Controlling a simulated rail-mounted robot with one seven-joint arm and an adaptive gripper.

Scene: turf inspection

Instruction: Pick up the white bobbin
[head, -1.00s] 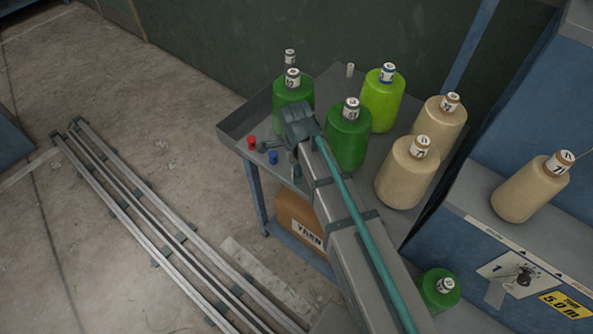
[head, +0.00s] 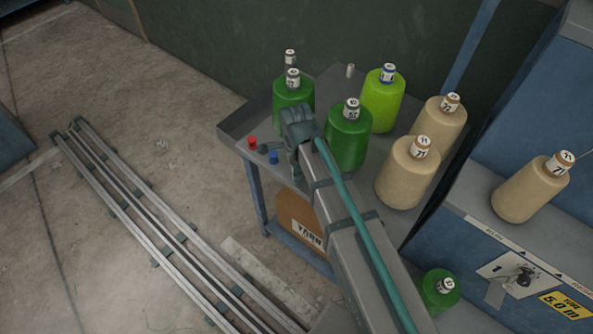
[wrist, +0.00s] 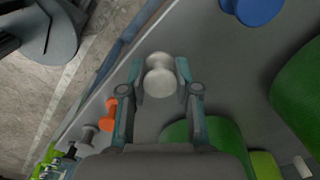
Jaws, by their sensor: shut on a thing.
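The white bobbin (wrist: 160,76) is between the two fingertips of my gripper (wrist: 161,78) in the wrist view. Both fingers touch its sides, and the gripper is shut on it. Grey table surface shows around it; I cannot tell whether it is clear of the table. In the head view my arm's end is over the table's near left part, and the white bobbin is hidden there.
A red bobbin (head: 252,143) and a blue bobbin (head: 273,157) stand near the left edge of the grey table (head: 232,130). Green cones (head: 348,140) and beige cones (head: 407,175) stand close right of the arm. A small pale tube (head: 350,70) stands at the back.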

